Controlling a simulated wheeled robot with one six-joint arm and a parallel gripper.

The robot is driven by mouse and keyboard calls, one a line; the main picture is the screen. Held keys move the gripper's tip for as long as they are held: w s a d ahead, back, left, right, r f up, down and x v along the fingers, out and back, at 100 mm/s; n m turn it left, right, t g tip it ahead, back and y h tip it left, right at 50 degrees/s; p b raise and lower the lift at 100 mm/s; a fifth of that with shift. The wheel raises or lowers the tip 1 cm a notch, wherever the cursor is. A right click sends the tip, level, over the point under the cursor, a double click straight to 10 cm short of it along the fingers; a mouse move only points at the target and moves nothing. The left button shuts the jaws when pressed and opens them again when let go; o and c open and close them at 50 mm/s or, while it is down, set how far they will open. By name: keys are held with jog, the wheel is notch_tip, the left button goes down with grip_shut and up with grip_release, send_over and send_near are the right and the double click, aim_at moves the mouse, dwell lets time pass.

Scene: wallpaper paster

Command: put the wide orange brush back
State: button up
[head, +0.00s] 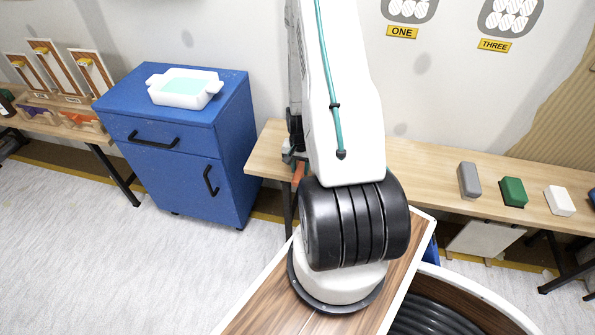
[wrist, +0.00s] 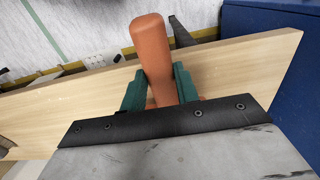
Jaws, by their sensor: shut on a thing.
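My gripper (wrist: 158,88) has green fingers, shut on the orange handle (wrist: 151,45) of the wide orange brush. The rounded handle end points away from the wrist camera, over the wooden bench (wrist: 262,50). A black strip with several screws and a scuffed grey surface fill the bottom of the wrist view; I cannot tell the brush head there. In the head view, a little of the orange (head: 298,172) shows beside my arm, near the bench's left end. Most of the brush and gripper is hidden there.
A blue cabinet (head: 180,165) stands left of the bench, with a white tray (head: 180,92) on top. Grey, green and white blocks sit on the right bench. Floor at left is clear.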

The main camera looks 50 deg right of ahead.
jog(key=shift+w+d+f, duration=0.15)
jog(key=shift+w, duration=0.75)
jog(key=f, duration=0.3)
jog(key=shift+s, duration=0.25)
grip_shut()
jog(key=o, duration=1.1)
grip_release()
